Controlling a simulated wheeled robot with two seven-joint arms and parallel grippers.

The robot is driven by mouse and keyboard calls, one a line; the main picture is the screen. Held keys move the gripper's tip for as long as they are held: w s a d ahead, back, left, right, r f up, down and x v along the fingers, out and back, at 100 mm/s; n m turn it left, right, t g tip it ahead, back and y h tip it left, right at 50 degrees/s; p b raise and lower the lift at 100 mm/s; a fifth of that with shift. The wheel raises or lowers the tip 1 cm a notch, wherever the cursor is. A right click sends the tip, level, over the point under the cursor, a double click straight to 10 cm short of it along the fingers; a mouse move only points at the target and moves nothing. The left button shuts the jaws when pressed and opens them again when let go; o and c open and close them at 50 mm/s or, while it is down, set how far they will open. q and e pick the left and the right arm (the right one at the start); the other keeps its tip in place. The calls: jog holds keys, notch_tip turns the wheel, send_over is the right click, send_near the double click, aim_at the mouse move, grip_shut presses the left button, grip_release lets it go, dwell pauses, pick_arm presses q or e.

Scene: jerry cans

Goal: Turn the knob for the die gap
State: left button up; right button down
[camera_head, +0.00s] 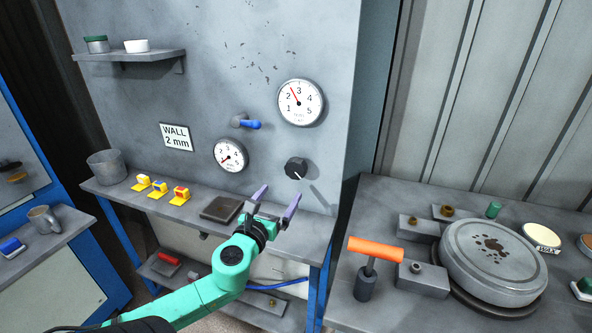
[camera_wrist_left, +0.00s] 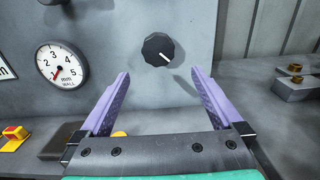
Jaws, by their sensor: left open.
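The black knob (camera_head: 296,168) with a white pointer line sits on the grey panel, its pointer aimed down and to the right. It also shows in the left wrist view (camera_wrist_left: 158,47), beyond and between my fingertips. The wall gauge (camera_head: 230,155), marked in mm, is left of the knob; its red needle points to the lower left, near the low end, also in the left wrist view (camera_wrist_left: 61,64). My left gripper (camera_head: 275,202) has purple fingers spread apart, empty, below and in front of the knob, not touching it. My right gripper is not in view.
A sign (camera_head: 177,137) reads WALL 2 mm. A second gauge (camera_head: 301,103) and a blue-handled lever (camera_head: 247,122) are above the knob. A narrow shelf (camera_head: 310,228) runs below. An orange-handled tool (camera_head: 375,250) and a round metal lid (camera_head: 493,262) stand on the right bench.

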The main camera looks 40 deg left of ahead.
aim_at(294, 172)
pick_arm(q)
jog(key=p+x, duration=0.1)
jog(key=x, duration=1.1)
jog(key=shift+a, duration=0.15)
jog(key=shift+w+a, duration=0.15)
jog(key=shift+w, duration=0.4)
jog(key=c, duration=1.2)
jog(key=shift+c, duration=0.2)
